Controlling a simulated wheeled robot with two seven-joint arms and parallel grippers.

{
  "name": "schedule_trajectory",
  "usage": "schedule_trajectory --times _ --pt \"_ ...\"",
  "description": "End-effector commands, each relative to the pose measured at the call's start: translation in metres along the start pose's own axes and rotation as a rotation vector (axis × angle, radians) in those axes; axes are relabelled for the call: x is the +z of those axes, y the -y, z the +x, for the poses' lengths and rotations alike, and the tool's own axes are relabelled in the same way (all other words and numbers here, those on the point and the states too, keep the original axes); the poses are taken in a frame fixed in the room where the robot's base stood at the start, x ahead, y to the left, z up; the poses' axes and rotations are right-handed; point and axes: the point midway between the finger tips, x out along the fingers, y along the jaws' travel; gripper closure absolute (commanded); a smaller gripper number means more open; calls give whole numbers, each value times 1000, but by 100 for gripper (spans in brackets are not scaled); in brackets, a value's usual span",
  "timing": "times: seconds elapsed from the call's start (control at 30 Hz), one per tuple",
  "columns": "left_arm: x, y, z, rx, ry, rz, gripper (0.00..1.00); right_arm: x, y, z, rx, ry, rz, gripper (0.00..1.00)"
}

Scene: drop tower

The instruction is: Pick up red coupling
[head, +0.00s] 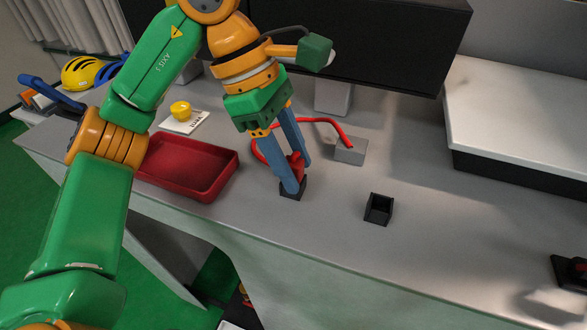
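The red coupling (297,167) stands in a small black holder (293,190) on the grey bench. A red hose (327,121) curves from a grey block (350,151) round behind my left gripper's fingers. My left gripper (298,176) points down over the holder, with its two blue-grey fingers on either side of the coupling. The fingers hide part of the coupling and the holder. Whether they press on it I cannot tell. My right gripper does not show.
An open, empty-looking black box (379,209) stands right of the holder. A red tray (190,165) lies to the left, with a yellow cup (181,110) behind it. A white-topped unit (520,118) stands at the right. The bench's front right is mostly clear.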

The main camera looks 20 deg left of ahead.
Motion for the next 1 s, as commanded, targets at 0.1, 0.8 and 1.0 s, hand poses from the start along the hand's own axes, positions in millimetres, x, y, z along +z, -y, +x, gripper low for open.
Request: schedule_trajectory --times 0.1,0.8,1.0 --pt "0 0 0 0 0 0 86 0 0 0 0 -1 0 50" --pt "7 10 -62 10 0 -5 100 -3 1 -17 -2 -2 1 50" --pt "-18 42 -128 8 3 -7 100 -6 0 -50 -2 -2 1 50"
